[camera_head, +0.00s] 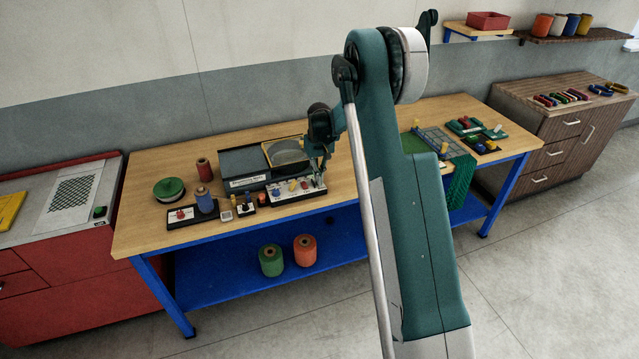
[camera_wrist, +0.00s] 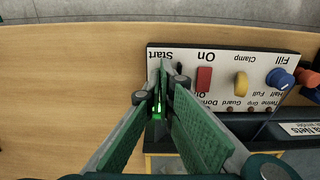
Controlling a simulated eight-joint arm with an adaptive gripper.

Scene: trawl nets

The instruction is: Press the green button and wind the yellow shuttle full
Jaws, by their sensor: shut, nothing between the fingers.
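The white control panel (camera_wrist: 225,62) shows upside down in the wrist view, with labels Start, On, Clamp and Fill. A red switch (camera_wrist: 204,79), a yellow knob (camera_wrist: 241,84) and a blue knob (camera_wrist: 279,79) sit on it. A lit green spot (camera_wrist: 157,108), perhaps the green button or its lamp, glows between my fingers at the Start end. My gripper (camera_wrist: 170,75) is shut and empty, its tips over that end; contact is unclear. In the head view my gripper (camera_head: 319,172) is at the panel (camera_head: 283,194). I cannot make out the yellow shuttle for sure.
The winding machine (camera_head: 242,183) stands behind the panel. A net frame (camera_head: 440,142) lies on the table's right. Several coloured shuttles (camera_head: 560,98) lie on the wooden cabinet.

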